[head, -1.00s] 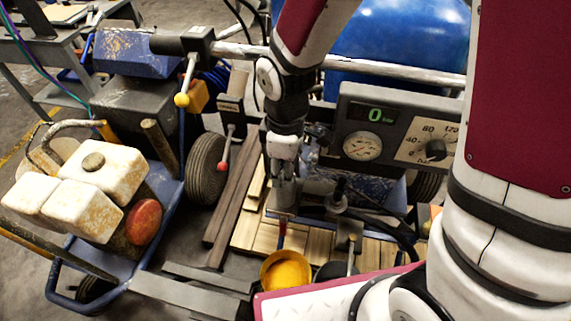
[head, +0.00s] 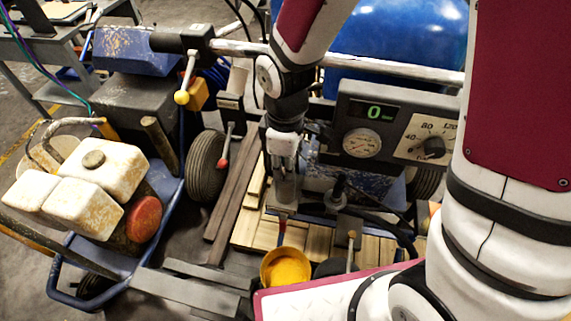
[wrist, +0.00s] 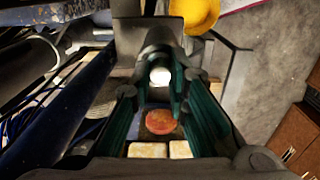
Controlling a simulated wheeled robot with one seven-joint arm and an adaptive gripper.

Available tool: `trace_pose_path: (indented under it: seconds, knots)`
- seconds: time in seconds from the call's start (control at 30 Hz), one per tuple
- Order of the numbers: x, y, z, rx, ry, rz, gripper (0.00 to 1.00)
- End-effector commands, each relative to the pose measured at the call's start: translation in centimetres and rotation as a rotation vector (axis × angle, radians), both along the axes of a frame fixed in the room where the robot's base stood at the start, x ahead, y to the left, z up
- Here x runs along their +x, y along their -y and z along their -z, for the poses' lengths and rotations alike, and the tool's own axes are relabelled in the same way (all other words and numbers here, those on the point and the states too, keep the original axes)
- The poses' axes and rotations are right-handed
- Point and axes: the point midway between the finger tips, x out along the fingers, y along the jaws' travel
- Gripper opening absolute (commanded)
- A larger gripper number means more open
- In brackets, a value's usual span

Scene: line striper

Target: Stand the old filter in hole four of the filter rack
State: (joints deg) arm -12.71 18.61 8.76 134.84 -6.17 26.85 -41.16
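My gripper (head: 285,195) points down over the wooden slats at the middle of the head view. In the wrist view its two green-padded fingers (wrist: 160,100) stand apart on either side of a gap. A dark grey cylindrical part (wrist: 155,38) with a round white end lies in line with the gap at the fingertips. I cannot tell whether it is between the fingers or behind them, nor whether it is the old filter. I cannot make out the filter rack or its holes; the gripper and my arm hide part of this area.
A yellow cup (head: 286,267) stands in front of the wooden slats (head: 318,242). A gauge panel (head: 385,135) and a blue tank (head: 395,45) lie behind and to the right. A wheel (head: 206,166) and an engine with cream tanks (head: 110,165) are at the left.

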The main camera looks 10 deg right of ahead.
Motion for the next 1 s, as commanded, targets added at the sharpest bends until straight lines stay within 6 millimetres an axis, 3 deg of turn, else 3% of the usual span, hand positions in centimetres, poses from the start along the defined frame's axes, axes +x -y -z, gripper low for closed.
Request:
trace_pose_path:
  seconds: [1.0]
  knots:
    - [0.0, 0.0, -1.2, 0.000, 0.000, 0.000, 0.00]
